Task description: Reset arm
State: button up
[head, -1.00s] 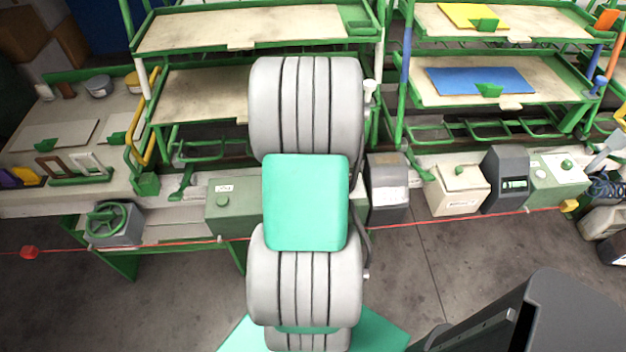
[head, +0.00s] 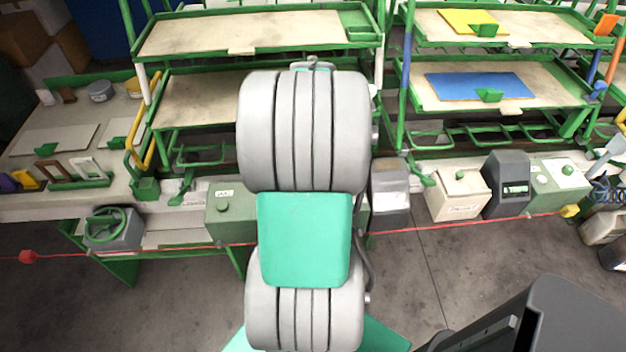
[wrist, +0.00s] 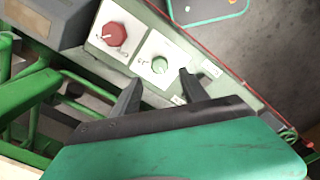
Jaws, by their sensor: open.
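My gripper (wrist: 158,90) shows in the wrist view with its two dark fingers spread apart and nothing between them. Beyond the fingers is a pale green control box with a red knob (wrist: 115,34) and a green button (wrist: 160,66). I cannot tell from this view how far the fingertips are from the box. In the head view my folded grey and teal arm fills the middle, and my gripper is hidden behind it. No buffing brush can be made out in either view.
Racks with a blue sheet (head: 478,87) and a yellow sheet (head: 462,22) stand behind. A workbench (head: 20,207) is at left, and boxes such as the cream one (head: 458,193) line the low shelf. A red cord (head: 440,226) runs across the front. The floor (head: 480,262) is open.

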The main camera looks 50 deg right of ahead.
jog(key=shift+r, duration=0.45)
jog(key=shift+d+m, duration=0.1)
jog(key=shift+m, duration=1.1)
jog(key=shift+f+m, duration=0.3)
jog(key=shift+m, duration=0.7)
jog(key=a+m, duration=0.1)
jog(key=s+a+f+m, duration=0.2)
jog(key=shift+s+a+f+y, duration=0.25)
jog(key=shift+a+y, duration=0.05)
jog(key=shift+a, duration=0.1)
jog(key=w+a+r+n+t, duration=0.1)
jog(key=w+a+r+n, duration=0.1)
jog(key=a, duration=0.7)
jog(key=w+a+r+n+t, duration=0.1)
jog(key=w+a+r+n, duration=0.2)
jog(key=a, duration=0.7)
jog(key=w+a+r+n+t, duration=0.1)
jog(key=w+a+r+n, duration=0.1)
jog(key=a+r, duration=0.3)
jog(key=w+a, duration=0.1)
jog(key=a, duration=0.3)
jog(key=shift+w+a+n, duration=0.35)
jog(key=shift+a+n, duration=0.05)
